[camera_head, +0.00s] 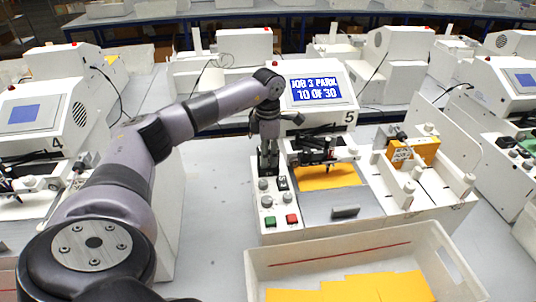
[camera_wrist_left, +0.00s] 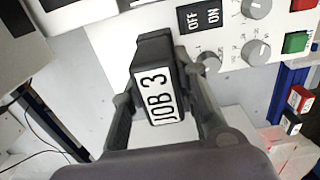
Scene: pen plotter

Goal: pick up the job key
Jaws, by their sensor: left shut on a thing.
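The job key (camera_wrist_left: 160,90) is a black block with a white label reading "JOB 3". In the left wrist view it sits between the two fingers of my left gripper (camera_wrist_left: 156,72), which is shut on it. In the head view my left gripper (camera_head: 267,160) points down at the left edge of plotter 5's control panel, above the knobs. The key is too small there to make out clearly. I cannot tell whether its far end touches the panel. My right gripper is not in view.
A white bin (camera_head: 352,251) with yellow sheets stands in front. Plotter 4 (camera_head: 45,120) stands left.

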